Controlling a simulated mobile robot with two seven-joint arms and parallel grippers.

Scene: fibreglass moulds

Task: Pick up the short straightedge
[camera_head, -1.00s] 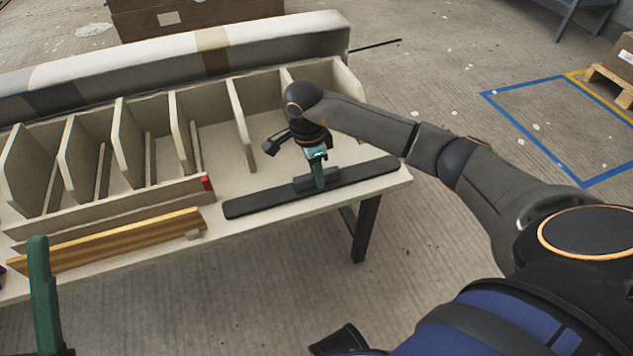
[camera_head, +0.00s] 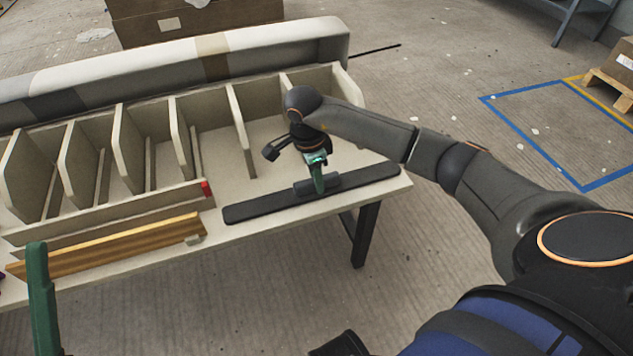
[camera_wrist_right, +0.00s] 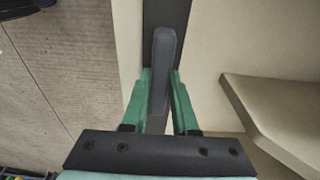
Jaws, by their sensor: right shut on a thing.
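The short straightedge (camera_head: 251,211) is a flat black bar with a raised grey grip along its middle. It lies at the front right of the bench top. My right gripper (camera_head: 319,186) is above it, with its green fingers shut on the raised grip. In the right wrist view, the fingers (camera_wrist_right: 160,100) are on either side of the grip (camera_wrist_right: 162,70), and the black bar runs away beneath. One green finger of my left gripper (camera_head: 40,300) shows at the lower left, away from the straightedge; its opening cannot be judged.
The pale bench (camera_head: 265,232) carries a row of upright dividers (camera_head: 130,150) behind the bar. A yellow-brown wooden strip (camera_head: 110,245) lies to the left, near a small red piece (camera_head: 206,188). A long padded roll (camera_head: 130,75) runs along the back.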

